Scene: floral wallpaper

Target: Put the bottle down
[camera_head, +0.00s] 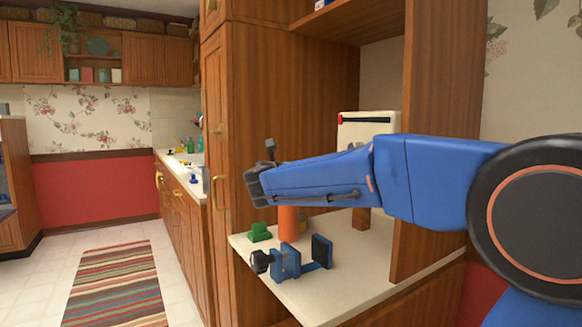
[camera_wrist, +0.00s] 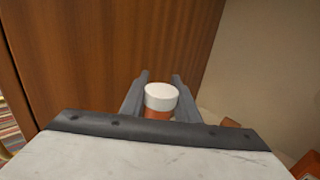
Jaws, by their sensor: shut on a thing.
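The bottle has an orange body (camera_head: 289,224) and a white cap (camera_wrist: 161,91). In the wrist view my gripper (camera_wrist: 160,79) is shut on it, with a dark finger on each side. In the head view the bottle is upright beneath my blue arm, which hides its top. Its base is at or very close to the pale counter (camera_head: 345,290); I cannot tell whether it touches. My fingers cannot be made out clearly in the head view.
A green object (camera_head: 259,232) stands left of the bottle. A blue and black clamp-like object (camera_head: 291,262) lies in front. A pale box (camera_head: 365,126) stands behind my arm. A wooden panel (camera_head: 270,90) rises behind and left. The counter's front right is clear.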

